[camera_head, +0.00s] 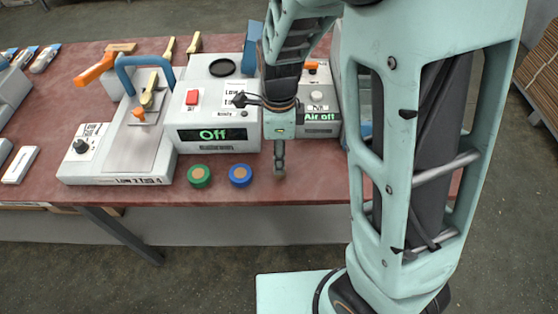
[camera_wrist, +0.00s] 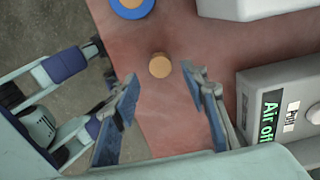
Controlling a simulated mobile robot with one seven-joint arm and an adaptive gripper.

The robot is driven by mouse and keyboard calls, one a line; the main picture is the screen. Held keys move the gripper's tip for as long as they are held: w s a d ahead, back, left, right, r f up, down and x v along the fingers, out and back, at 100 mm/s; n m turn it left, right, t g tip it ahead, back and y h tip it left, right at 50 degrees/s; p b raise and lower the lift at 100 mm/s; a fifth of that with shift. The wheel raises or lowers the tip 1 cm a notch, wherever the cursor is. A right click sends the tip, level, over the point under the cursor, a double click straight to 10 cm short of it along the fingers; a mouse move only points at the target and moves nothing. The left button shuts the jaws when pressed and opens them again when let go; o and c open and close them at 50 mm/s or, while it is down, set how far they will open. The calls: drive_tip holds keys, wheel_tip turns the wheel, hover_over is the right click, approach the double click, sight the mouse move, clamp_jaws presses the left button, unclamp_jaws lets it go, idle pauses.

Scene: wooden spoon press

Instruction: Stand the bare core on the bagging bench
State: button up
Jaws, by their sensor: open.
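The bare core (camera_wrist: 159,65) is a small tan round piece standing on the red bench top (camera_wrist: 185,30), near the bench edge in the wrist view. My gripper (camera_wrist: 160,77) is open above it, with one finger on each side. The core appears just beyond the fingertips, and I cannot tell whether either finger touches it. In the head view my gripper (camera_head: 279,165) points down near the front edge of the bench (camera_head: 320,187), and the core cannot be made out there.
A blue-ringed disc (camera_head: 240,175) with a tan centre sits left of my gripper, and a green-ringed one (camera_head: 199,176) lies further left. Behind stand a white box reading "Off" (camera_head: 215,147) and a grey box reading "Air off" (camera_head: 322,129). A lever press (camera_head: 115,170) is at left.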

wheel_tip(320, 180, up, 7)
drive_tip(key=shift+r+p, duration=0.2)
drive_tip(key=shift+p, duration=0.2)
idle(0.4)
